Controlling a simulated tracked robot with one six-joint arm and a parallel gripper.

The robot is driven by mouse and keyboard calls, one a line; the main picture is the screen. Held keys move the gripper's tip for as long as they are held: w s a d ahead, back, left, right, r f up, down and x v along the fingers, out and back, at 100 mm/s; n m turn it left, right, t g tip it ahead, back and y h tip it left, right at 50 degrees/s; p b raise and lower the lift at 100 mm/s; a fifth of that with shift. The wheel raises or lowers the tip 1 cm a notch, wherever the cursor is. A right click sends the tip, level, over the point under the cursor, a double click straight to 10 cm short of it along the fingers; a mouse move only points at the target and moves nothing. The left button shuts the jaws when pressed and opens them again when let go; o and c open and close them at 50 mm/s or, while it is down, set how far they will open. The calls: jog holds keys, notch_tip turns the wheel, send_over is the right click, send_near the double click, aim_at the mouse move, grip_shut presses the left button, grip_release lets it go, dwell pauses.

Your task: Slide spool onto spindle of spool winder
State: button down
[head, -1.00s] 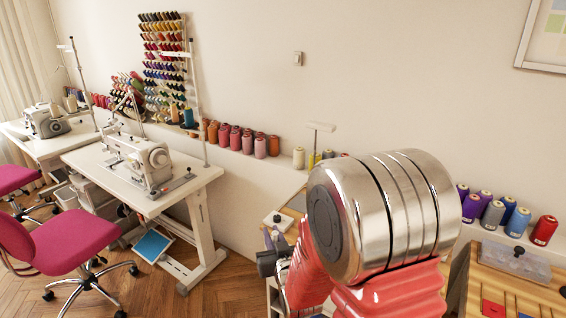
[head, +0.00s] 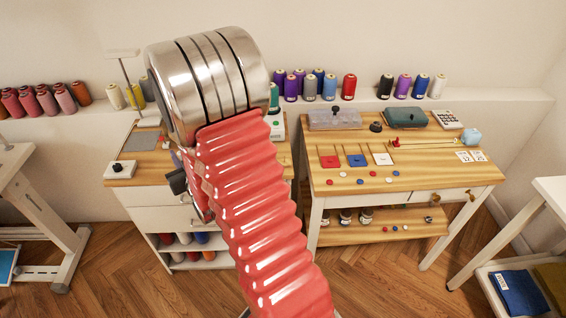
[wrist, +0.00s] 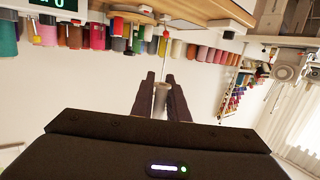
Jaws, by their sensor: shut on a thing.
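My gripper shows in the wrist view (wrist: 162,98) with its two dark fingers shut on a small pale grey spool (wrist: 160,98), held between the fingertips in the air. In the head view, my arm covers the middle of the left wooden table, and only a dark part of my gripper (head: 177,181) shows at its left side; the spool is hidden there. I cannot pick out the spool winder or its spindle with certainty. A white box with a black knob (head: 117,168) stands at that table's front left corner.
The left wooden table (head: 150,176) has a grey panel and a thread stand (head: 124,54) behind it. The right wooden table (head: 420,180) carries coloured squares, buttons and boxes. Thread cones (head: 349,86) line the wall ledge. Wood floor (head: 390,285) is open in front.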

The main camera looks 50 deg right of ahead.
jog(key=s+d+f+m+g+h, duration=0.1)
jog(key=s+d+h, duration=0.15)
jog(key=d, duration=0.55)
jog(key=s+d+f+m+h, duration=0.1)
jog(key=s+d, duration=0.2)
jog(key=d, duration=0.4)
jog(key=m+g+h, duration=0.1)
jog(key=m, duration=0.1)
send_over(282, 157)
jog(key=shift+f, duration=0.4)
jog(key=shift+f, duration=0.1)
jog(key=shift+f, duration=2.85)
jog(key=shift+f, duration=1.85)
jog(key=shift+f, duration=0.2)
